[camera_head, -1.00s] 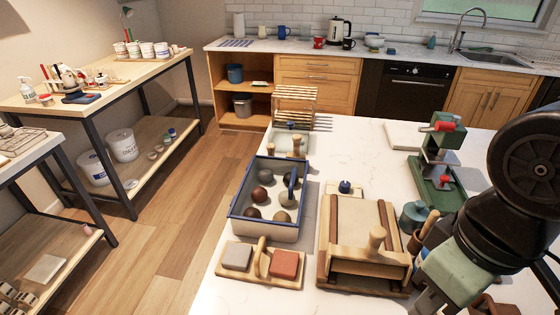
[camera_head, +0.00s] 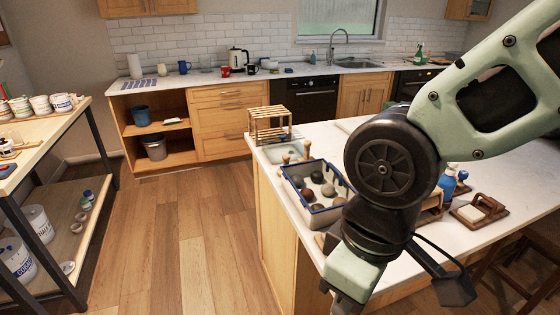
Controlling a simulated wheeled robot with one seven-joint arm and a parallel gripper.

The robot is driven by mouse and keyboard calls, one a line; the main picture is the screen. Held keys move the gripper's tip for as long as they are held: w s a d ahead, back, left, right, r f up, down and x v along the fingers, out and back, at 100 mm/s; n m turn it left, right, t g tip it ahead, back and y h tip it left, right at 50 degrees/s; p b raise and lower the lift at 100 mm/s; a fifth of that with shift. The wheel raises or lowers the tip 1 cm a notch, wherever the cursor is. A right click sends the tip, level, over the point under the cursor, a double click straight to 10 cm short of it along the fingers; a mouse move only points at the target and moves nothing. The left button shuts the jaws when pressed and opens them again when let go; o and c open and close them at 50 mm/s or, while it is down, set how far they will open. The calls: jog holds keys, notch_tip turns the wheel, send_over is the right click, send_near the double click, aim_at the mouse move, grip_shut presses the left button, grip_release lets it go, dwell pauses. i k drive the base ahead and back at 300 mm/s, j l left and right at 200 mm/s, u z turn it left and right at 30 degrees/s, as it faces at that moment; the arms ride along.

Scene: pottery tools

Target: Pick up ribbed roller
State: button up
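I cannot pick out the ribbed roller for certain in this view. A pale shallow tray (camera_head: 272,156) on the near island's left end holds small wooden-handled pieces (camera_head: 286,160), too small to identify. My arm crosses the right half of the picture and hides much of the island top behind it. My gripper (camera_head: 345,303) is at the bottom edge, in front of the island's near side. Its fingertips are cut off or hidden, so I cannot tell whether it is open or holds anything.
A blue-rimmed bin (camera_head: 323,217) with several round balls stands beside my arm. A wooden slatted rack (camera_head: 270,124) is behind the tray. A wooden holder with a pale block (camera_head: 470,213) and a blue bottle (camera_head: 447,182) are to the right. The wooden floor (camera_head: 190,240) at left is clear.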

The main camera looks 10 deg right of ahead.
aim_at(307, 144)
jog(key=i+j, duration=0.1)
jog(key=j, duration=0.35)
jog(key=i+j+z, duration=0.1)
jog(key=j, duration=0.3)
jog(key=i+j+z, duration=0.1)
jog(key=j, duration=0.35)
jog(key=i+j+z, duration=0.15)
jog(key=i+j, duration=0.45)
jog(key=i, duration=0.65)
